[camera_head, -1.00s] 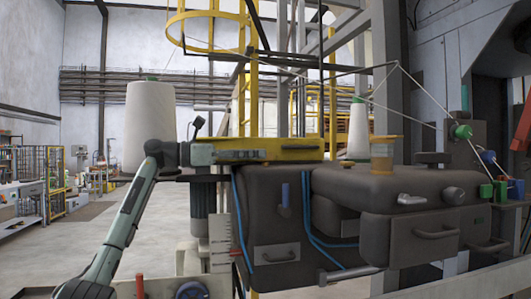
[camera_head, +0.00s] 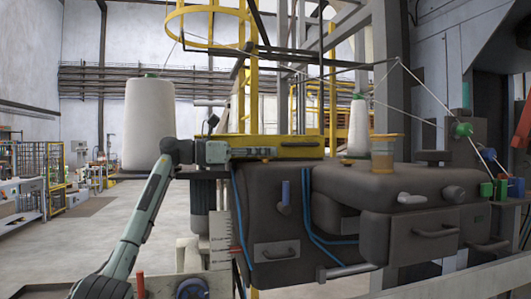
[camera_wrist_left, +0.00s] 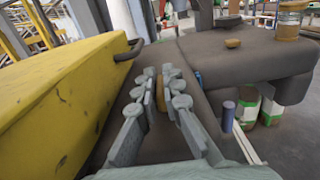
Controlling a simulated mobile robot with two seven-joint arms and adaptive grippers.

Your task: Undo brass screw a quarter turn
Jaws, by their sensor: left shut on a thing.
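My left gripper (camera_head: 268,153) lies against the front of the yellow cover on top of the dark sewing head (camera_head: 345,188). In the left wrist view its two fingers (camera_wrist_left: 162,88) stand close together on either side of a brass-coloured piece, which I take as the brass screw (camera_wrist_left: 160,93). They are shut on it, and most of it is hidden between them. The screw cannot be made out clearly in the head view. My right gripper is in neither view.
The yellow cover (camera_wrist_left: 65,85) runs close along the left of the fingers, with a dark handle (camera_wrist_left: 129,50). A white thread cone (camera_head: 149,125) stands left, behind my arm.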

